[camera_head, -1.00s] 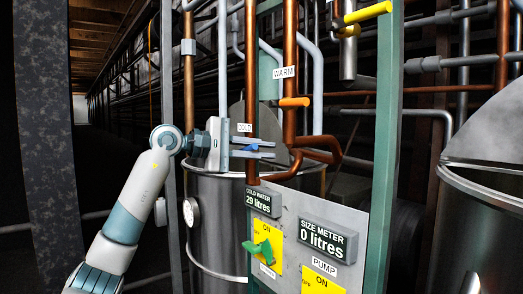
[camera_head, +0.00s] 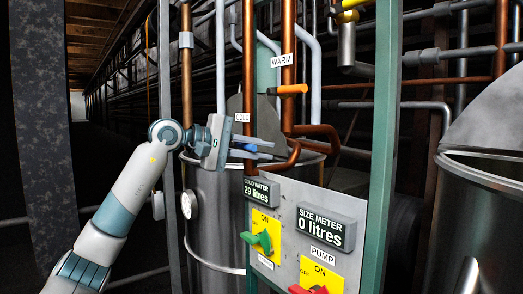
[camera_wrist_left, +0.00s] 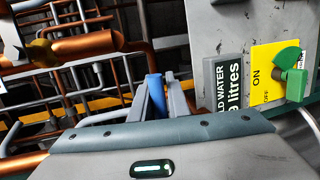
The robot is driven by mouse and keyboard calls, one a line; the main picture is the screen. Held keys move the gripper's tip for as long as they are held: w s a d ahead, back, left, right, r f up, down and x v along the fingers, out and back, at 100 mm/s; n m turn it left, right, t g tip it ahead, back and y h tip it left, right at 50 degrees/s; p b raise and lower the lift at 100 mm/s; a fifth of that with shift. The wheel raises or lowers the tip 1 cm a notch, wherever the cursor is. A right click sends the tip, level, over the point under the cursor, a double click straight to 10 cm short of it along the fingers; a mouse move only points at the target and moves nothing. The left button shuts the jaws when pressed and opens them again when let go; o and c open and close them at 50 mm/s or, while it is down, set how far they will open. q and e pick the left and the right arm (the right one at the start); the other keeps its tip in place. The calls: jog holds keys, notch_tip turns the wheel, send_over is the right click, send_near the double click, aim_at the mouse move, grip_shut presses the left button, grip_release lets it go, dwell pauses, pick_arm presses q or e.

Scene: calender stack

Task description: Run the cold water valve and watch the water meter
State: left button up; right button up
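My left gripper (camera_head: 262,149) reaches in from the left at the pipe with the COLD label (camera_head: 241,117). The blue cold water valve handle (camera_wrist_left: 155,94) lies between its fingers, which look closed on it; a small gap is hard to rule out. In the head view the fingers hide most of the handle. The cold water meter (camera_head: 257,190) reads 29 litres. The size meter (camera_head: 326,228) beside it reads 0 litres. My right gripper is out of view.
The orange warm valve handle (camera_head: 293,89) is just to the right. Below the meters are a green switch (camera_head: 262,240) and a red pump switch (camera_head: 308,289). Copper pipes, the green frame post (camera_head: 381,150) and a metal tank (camera_head: 215,215) crowd the gripper.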

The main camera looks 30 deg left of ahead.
pick_arm(q)
jog(key=o, duration=0.3)
